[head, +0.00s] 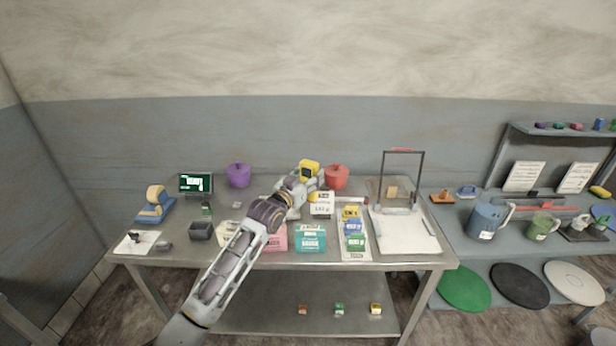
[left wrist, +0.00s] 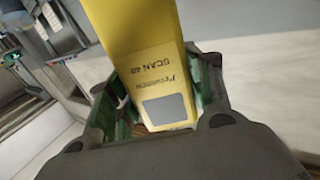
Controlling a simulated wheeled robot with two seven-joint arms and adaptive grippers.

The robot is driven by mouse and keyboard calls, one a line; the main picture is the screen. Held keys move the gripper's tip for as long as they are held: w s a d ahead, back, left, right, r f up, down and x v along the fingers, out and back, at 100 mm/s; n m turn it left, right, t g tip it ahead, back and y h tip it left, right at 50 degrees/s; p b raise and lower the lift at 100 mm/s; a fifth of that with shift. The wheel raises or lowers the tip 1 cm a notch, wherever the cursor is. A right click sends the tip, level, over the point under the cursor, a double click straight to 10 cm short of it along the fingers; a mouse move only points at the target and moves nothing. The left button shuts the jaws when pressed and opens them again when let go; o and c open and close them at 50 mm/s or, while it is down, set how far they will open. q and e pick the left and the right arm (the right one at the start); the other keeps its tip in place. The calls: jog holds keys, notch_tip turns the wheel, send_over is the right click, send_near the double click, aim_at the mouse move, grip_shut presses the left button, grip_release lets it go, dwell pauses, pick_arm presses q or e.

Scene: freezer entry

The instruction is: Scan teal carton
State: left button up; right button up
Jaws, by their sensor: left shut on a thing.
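My left gripper (head: 301,186) is shut on a yellow handheld scanner (head: 309,169), raised above the back of the metal table. In the left wrist view the yellow scanner (left wrist: 150,75) sits between the fingers, with lettering that looks like "SCAN 40" and a grey patch. The teal carton (head: 310,241) lies near the table's front middle, below and apart from the gripper. White labelling shows on it. My right gripper is not in view.
A pink carton (head: 277,238) lies left of the teal one, partly behind my left arm. Blue, yellow and green packs are to its right. A small screen (head: 196,184), purple pot (head: 239,175) and red pot (head: 336,177) stand behind. A wire-handled tray (head: 404,232) is at right.

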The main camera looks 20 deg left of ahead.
pick_arm(q)
jog(key=shift+d+r, duration=0.1)
jog(key=shift+d, duration=0.15)
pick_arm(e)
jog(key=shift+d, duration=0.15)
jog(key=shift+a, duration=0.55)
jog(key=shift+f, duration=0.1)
